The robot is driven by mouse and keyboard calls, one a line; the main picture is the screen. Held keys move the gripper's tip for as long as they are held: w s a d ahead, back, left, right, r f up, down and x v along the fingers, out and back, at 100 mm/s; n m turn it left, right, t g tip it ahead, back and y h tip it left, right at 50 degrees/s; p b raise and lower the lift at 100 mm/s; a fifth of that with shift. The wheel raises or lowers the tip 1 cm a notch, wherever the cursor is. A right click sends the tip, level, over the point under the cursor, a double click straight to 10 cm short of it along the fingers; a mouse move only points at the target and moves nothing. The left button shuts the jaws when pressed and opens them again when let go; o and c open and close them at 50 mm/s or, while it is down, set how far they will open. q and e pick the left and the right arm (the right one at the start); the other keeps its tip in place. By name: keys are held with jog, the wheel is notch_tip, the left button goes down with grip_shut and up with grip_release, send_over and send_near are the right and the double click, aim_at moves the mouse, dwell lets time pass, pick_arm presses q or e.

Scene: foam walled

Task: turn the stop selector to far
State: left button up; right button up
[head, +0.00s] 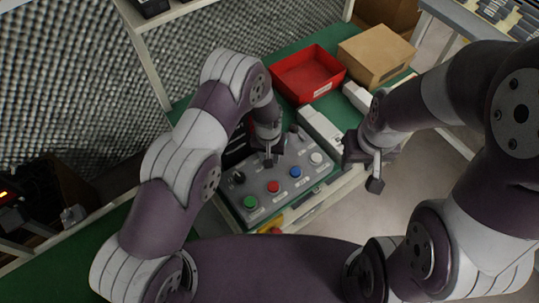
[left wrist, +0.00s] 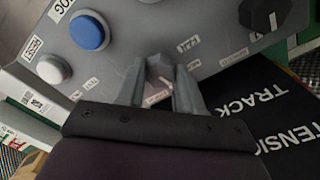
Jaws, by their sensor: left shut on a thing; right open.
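The grey control panel (head: 262,200) lies on the green bench top. My left gripper (head: 268,160) is over its back middle part. In the left wrist view the fingers of the left gripper (left wrist: 157,88) are shut on a grey knob (left wrist: 158,72), which I take for the stop selector. The fingers hide most of it, and its pointing direction cannot be told. Small white labels (left wrist: 187,45) lie around it, hard to read. My right gripper (head: 375,178) is open and empty, right of the panel, apart from it.
The panel has a green button (head: 250,202), a red button (head: 273,187), a blue button (head: 295,171) and a white button (head: 316,158). A dark knob (head: 239,176) is at its left. A red tray (head: 308,75) and a cardboard box (head: 375,55) stand behind.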

pick_arm(q)
jog(key=n, duration=0.3)
jog(key=shift+n+b, duration=0.3)
jog(key=shift+n, duration=0.1)
jog(key=n, duration=0.3)
jog(key=shift+n, duration=0.3)
jog(key=n+b, duration=0.1)
jog(key=n, duration=0.2)
jog(key=shift+n, duration=2.2)
jog(key=o, duration=1)
jog(key=shift+o, duration=0.2)
notch_tip(320, 180, up, 13)
jog(key=shift+s+b, duration=0.2)
jog(key=shift+b, duration=0.25)
